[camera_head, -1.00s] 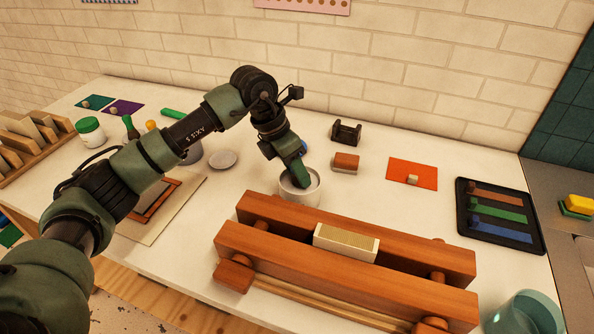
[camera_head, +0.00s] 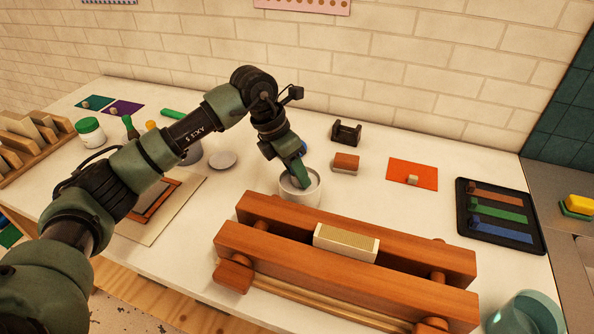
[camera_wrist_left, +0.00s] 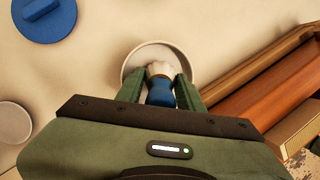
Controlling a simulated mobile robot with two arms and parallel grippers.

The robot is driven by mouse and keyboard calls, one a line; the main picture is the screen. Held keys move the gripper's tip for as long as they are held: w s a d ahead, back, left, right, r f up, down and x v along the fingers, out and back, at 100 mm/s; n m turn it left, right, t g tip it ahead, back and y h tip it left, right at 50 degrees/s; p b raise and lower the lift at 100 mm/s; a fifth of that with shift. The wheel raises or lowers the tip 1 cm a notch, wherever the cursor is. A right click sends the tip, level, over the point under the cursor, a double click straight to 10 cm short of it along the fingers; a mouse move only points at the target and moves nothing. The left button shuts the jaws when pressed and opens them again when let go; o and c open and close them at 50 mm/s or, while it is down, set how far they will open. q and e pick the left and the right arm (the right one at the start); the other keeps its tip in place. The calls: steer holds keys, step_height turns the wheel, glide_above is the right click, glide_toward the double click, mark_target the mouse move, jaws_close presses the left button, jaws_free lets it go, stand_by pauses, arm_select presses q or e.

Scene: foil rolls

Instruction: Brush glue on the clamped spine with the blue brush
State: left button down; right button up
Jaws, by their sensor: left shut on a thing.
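My left gripper (camera_head: 300,178) is over the white glue pot (camera_head: 309,195) behind the press. In the left wrist view my left gripper (camera_wrist_left: 162,84) is shut on the blue brush (camera_wrist_left: 161,96), whose pale bristles point down into the pot (camera_wrist_left: 131,62). The pot's contents and the bristle tips cannot be made out. The wooden press (camera_head: 340,262) lies in front of the pot, with a cream book block (camera_head: 346,242) clamped between its two beams, its spine upward. My right gripper is not in view.
A blue round lid (camera_wrist_left: 44,12) lies near the pot. A wooden block (camera_head: 345,163), a black stand (camera_head: 346,132), an orange sheet (camera_head: 412,174) and a black tray (camera_head: 500,216) stand to the right. A pale dish (camera_head: 222,159) is left of the pot.

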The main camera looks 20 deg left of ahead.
arm_select(q)
steer(key=shift+r+p, duration=1.9)
steer(key=shift+r, duration=1.6)
steer(key=shift+f, duration=0.15)
